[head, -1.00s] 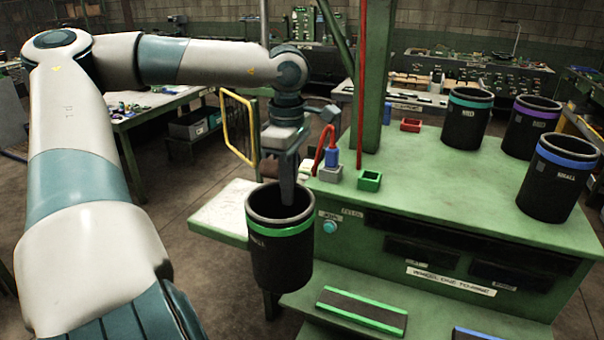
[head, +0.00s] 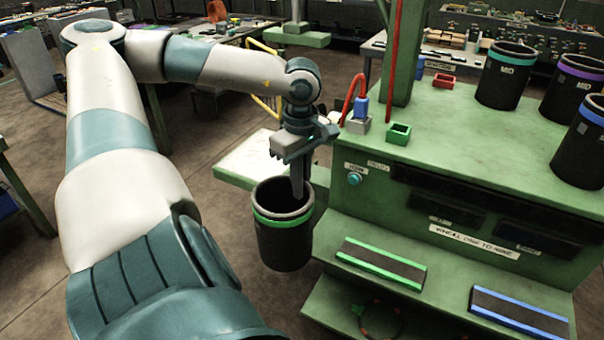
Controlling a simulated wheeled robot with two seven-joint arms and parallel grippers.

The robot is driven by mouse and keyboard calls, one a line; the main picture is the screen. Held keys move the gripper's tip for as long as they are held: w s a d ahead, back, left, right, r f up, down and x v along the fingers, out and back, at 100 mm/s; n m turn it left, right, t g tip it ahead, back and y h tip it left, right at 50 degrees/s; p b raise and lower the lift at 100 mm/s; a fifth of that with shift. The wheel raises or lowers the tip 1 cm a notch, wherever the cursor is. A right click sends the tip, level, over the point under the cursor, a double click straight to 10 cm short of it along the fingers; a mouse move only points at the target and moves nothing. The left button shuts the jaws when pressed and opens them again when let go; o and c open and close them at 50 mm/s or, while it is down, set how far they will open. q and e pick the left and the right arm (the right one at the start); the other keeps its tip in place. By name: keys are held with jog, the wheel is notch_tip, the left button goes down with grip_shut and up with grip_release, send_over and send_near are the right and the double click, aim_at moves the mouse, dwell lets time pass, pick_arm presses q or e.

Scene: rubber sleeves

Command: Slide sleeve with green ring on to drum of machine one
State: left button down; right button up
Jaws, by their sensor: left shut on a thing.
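The sleeve with the green ring (head: 283,245) is a black open-topped cylinder, held upright in the air beside the left front of the green bench. My left gripper (head: 298,190) comes down from above and is shut on its rim, with a finger reaching inside the mouth. The far part of the sleeve's rim is partly hidden by the gripper. I cannot pick out the drum of machine one with certainty. My right gripper is not in view.
Sleeves with a teal ring (head: 503,75), a purple ring (head: 572,85) and a blue ring (head: 582,145) stand on the green bench (head: 460,140). A green-edged pad (head: 380,264) and a blue-edged pad (head: 518,314) lie on the lower shelf. Open floor (head: 150,270) lies left of the sleeve.

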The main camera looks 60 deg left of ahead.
aim_at(309, 232)
pick_arm(q)
jog(key=d+f+m, duration=0.1)
jog(key=f, duration=0.2)
jog(key=d+f+m+b, duration=0.1)
jog(key=d+f+m, duration=0.1)
jog(key=f, duration=0.2)
jog(key=d+f+m, duration=0.1)
jog(key=f, duration=0.3)
jog(key=shift+s+d+f+m+b, duration=0.15)
jog(key=shift+s+d+m+b, duration=0.05)
jog(key=shift+s+m+b, duration=0.1)
jog(key=w+d+f+m+b, duration=0.2)
jog(key=d+f+m, duration=0.5)
jog(key=d, duration=0.6)
jog(key=w+d+f+m+b, duration=0.2)
jog(key=d+f+m, duration=0.6)
jog(key=d, duration=0.5)
jog(key=shift+d+f+m, duration=0.3)
jog(key=shift+d+m, duration=0.05)
jog(key=shift+m, duration=0.25)
jog(key=shift+w, duration=0.1)
